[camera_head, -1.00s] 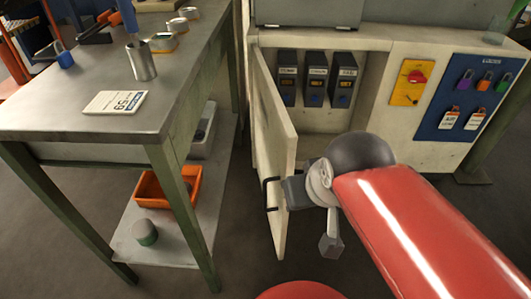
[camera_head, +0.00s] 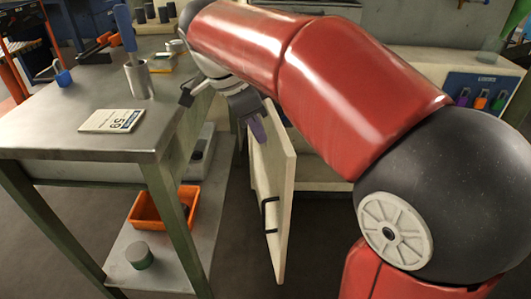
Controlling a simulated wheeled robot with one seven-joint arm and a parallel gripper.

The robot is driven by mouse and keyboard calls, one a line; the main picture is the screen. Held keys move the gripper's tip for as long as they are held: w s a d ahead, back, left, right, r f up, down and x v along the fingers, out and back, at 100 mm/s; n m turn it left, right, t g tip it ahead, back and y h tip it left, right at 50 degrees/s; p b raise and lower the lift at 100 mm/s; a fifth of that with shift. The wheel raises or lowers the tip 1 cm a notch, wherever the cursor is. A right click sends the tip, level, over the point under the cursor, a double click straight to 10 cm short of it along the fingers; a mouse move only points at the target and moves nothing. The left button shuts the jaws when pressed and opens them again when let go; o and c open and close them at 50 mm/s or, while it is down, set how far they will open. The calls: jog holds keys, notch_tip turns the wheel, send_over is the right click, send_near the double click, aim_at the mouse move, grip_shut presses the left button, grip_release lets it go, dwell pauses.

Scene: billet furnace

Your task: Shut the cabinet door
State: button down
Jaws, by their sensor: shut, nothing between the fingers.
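The cabinet door (camera_head: 270,178) is a pale panel standing open, swung out from the white cabinet (camera_head: 410,62). A dark-ended bar handle (camera_head: 269,216) is on its left, outer face. My gripper (camera_head: 257,138) is shut and empty, pointing down beside the upper far part of that outer face, between the door and the workbench. I cannot tell whether it touches the door. My red arm reaches across the picture and hides most of the cabinet opening and its inside.
The metal workbench (camera_head: 60,145) stands close on the left, with a metal cup (camera_head: 139,80) and a numbered card (camera_head: 111,121) on top. An orange bin (camera_head: 150,210) is on its lower shelf. A blue padlock board (camera_head: 490,85) is on the cabinet at right.

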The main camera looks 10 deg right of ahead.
jog(key=w+d+f+m+b, duration=0.1)
jog(key=d+f, duration=0.2)
jog(key=f, duration=0.6)
jog(key=shift+m+b, duration=0.4)
jog(key=shift+w, duration=0.1)
